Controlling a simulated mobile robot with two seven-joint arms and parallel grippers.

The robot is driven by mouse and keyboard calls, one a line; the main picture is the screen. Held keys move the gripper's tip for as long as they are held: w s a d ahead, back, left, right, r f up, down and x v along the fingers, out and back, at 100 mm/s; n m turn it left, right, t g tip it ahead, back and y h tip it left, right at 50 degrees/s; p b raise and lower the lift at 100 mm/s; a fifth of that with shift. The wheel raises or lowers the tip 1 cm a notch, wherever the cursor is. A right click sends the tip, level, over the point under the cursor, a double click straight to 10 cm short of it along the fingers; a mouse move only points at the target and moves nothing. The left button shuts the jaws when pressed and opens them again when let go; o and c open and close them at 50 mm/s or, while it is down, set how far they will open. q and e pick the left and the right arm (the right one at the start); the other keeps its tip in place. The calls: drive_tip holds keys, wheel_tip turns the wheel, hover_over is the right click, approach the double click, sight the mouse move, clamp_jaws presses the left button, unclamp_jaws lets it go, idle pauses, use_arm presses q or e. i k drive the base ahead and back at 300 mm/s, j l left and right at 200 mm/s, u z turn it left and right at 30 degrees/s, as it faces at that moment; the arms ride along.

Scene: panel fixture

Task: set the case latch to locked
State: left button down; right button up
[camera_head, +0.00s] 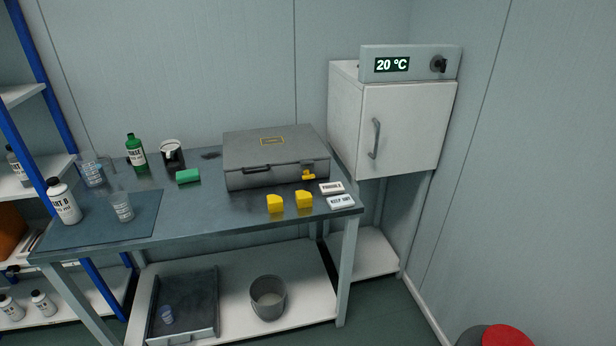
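A grey case (275,157) with its lid closed lies on the dark table, near its right end. A yellow latch (309,176) is on the front face of the case, toward the right. The picture is too small to tell which position the latch is in. Neither of my grippers is in view.
Two yellow blocks (275,203) and two small labelled boxes (341,202) sit in front of the case. A green block (188,176), dark cup (172,155), green bottle (136,153), beakers and a white bottle (63,200) stand left. A white cabinet (402,127) stands right.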

sight(307, 176)
drive_tip(key=i+j+z, duration=0.35)
drive_tip(key=i+j, duration=0.15)
drive_tip(key=j, duration=0.25)
drive_tip(key=i+j+z, duration=0.2)
drive_tip(key=j, duration=0.2)
